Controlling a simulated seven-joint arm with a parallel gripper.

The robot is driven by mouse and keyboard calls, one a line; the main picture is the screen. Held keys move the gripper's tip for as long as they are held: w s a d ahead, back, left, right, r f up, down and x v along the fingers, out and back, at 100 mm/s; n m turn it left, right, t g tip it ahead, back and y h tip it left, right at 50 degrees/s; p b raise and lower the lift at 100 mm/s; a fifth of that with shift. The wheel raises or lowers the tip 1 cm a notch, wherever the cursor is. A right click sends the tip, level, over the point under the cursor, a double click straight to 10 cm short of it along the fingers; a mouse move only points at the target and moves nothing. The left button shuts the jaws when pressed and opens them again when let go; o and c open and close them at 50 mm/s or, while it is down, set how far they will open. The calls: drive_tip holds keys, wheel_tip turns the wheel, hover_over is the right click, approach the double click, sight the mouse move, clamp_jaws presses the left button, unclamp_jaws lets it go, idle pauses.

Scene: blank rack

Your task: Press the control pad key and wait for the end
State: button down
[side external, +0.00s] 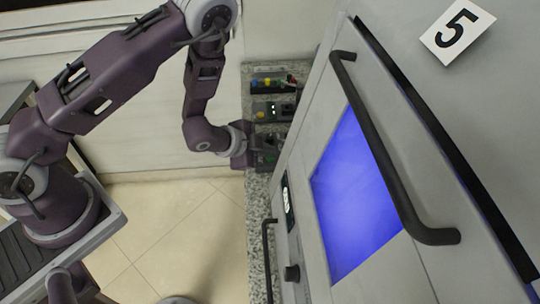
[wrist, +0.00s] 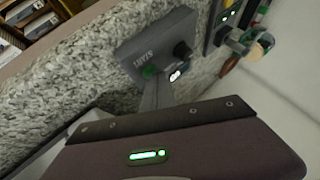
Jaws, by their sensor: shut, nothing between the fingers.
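The control pad is a grey box (wrist: 158,42) on the speckled counter, seen in the wrist view with upside-down lettering that seems to read START. It bears a green key (wrist: 150,71) and a black knob or key (wrist: 181,50). A small lit white mark (wrist: 176,75) shows near its edge. My gripper (wrist: 153,85) is shut and empty, its fingers pointing at the pad right by the green key. I cannot tell whether they touch it. In the side view my gripper (side external: 262,156) is low over the counter and hides much of the pad.
A large cabinet with a glowing blue window (side external: 352,195) and a black handle (side external: 385,165) stands close on the right. Further control boxes (side external: 270,110) with lights and coloured knobs (side external: 272,84) sit beyond on the granite counter (side external: 258,210). The floor to the left is free.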

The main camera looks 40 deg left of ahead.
sight(267, 158)
drive_tip(key=shift+f, duration=0.15)
idle(0.4)
drive_tip(key=shift+r, duration=3.4)
